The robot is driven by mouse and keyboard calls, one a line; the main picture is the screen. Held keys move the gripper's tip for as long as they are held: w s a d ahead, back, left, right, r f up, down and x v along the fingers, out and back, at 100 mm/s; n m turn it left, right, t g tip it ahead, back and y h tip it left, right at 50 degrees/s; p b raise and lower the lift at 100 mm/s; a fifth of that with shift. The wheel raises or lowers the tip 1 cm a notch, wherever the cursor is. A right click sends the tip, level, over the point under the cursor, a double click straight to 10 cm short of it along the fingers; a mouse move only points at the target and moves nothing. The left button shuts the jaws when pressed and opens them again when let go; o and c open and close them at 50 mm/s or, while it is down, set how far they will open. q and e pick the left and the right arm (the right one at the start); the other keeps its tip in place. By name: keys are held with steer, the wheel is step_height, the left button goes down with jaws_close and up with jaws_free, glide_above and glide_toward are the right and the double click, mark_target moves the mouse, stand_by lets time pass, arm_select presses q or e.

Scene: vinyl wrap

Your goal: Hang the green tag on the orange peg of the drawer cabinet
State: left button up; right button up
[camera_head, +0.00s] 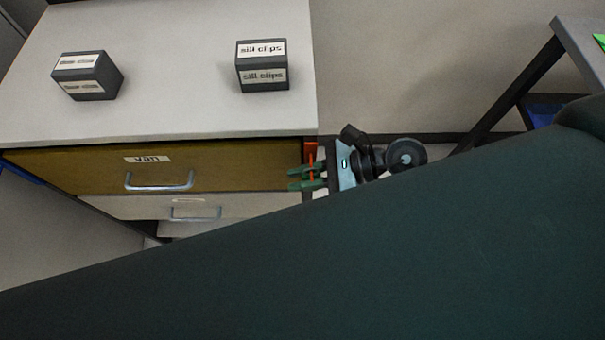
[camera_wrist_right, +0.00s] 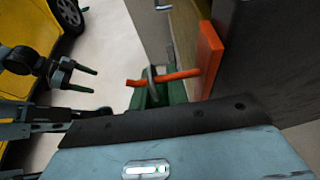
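The orange peg (camera_wrist_right: 178,77) sticks out from an orange plate (camera_wrist_right: 210,60) on the side of the drawer cabinet (camera_head: 215,100); its orange also shows in the head view (camera_head: 311,152). A grey loop (camera_wrist_right: 152,86) is at the peg in the right wrist view and seems to go around it. Dark green below it may be the green tag or my fingers; I cannot tell which. My right gripper (camera_head: 306,179) is beside the cabinet's right edge, its green fingers apart around the peg area. My left gripper (camera_wrist_right: 88,79) is open and empty at left in the wrist view.
Two dark boxes, one labelled "sill clips" (camera_head: 263,66) and one at left (camera_head: 87,76), stand on the cabinet top. The drawer labelled "van" (camera_head: 150,170) is shut. A table (camera_head: 580,45) stands at right. A yellow wheeled thing (camera_wrist_right: 30,25) shows behind my left gripper.

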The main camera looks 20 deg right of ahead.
arm_select(q)
steer(key=shift+s, duration=0.1)
arm_select(e)
steer(key=o, duration=0.5)
arm_select(q)
steer(key=shift+s+f+b, duration=0.1)
steer(key=shift+f+b, duration=0.4)
steer(key=shift+f, duration=0.05)
arm_select(e)
steer(key=v, duration=0.7)
steer(key=shift+d+r, duration=0.15)
steer(key=shift+d, duration=0.2)
steer(key=shift+s, duration=0.1)
